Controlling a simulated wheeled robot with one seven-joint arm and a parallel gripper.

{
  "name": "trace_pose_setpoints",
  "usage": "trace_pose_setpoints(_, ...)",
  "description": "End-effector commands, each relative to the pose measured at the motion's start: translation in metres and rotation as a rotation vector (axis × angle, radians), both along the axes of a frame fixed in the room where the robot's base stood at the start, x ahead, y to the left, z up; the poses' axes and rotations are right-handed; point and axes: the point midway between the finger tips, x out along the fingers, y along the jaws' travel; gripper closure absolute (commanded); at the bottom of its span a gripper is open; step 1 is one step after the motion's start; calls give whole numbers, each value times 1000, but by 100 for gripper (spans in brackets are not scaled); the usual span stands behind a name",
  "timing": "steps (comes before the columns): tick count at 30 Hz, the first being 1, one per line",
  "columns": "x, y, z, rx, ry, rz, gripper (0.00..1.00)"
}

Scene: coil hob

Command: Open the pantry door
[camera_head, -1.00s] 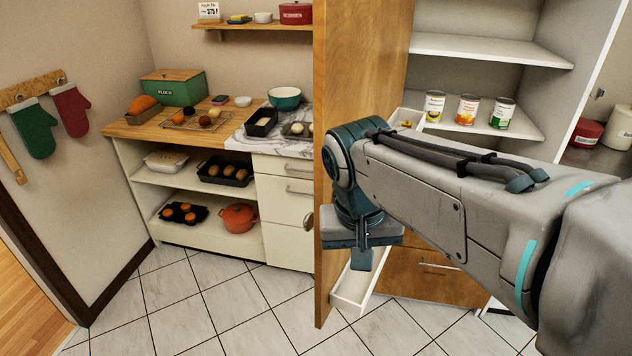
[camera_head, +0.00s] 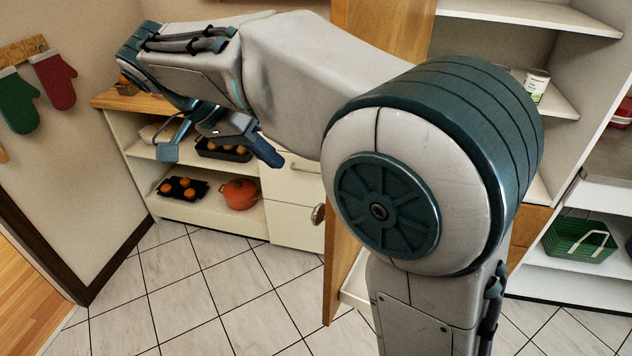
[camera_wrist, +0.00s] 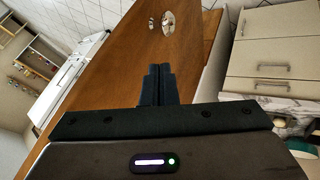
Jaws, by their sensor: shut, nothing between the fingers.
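The wooden pantry door (camera_head: 386,28) stands swung out from the white-shelved pantry in the head view. A round metal knob (camera_head: 318,214) shows at its left edge; my arm hides much of its middle. My gripper (camera_head: 268,154) is to the left of the door, in front of the kitchen counter, with its fingers pointing down and right. In the wrist view the fingers (camera_wrist: 158,72) are shut together and empty. The door's broad brown face (camera_wrist: 120,65) lies beyond them there, with the knob (camera_wrist: 168,22) ahead of the tips. I cannot tell whether the fingers touch the door.
The pantry shelf (camera_head: 562,104) holds a can (camera_head: 537,86). The counter's lower shelf bears an orange pot (camera_head: 239,192) and a muffin tin (camera_head: 183,188). A green basket (camera_head: 580,240) sits at the right. Tiled floor (camera_head: 215,295) is clear left of the door.

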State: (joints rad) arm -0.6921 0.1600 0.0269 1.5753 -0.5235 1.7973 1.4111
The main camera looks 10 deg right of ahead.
Motion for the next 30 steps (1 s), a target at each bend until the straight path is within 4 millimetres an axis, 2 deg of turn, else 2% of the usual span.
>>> trace_pose_setpoints(11, 3, -44, -58, -2, 3, 0, 100)
trace_pose_setpoints(19, -16, -69, -55, 1, 1, 3, 100)
trace_pose_setpoints(30, -19, -74, -57, 1, 1, 4, 100)
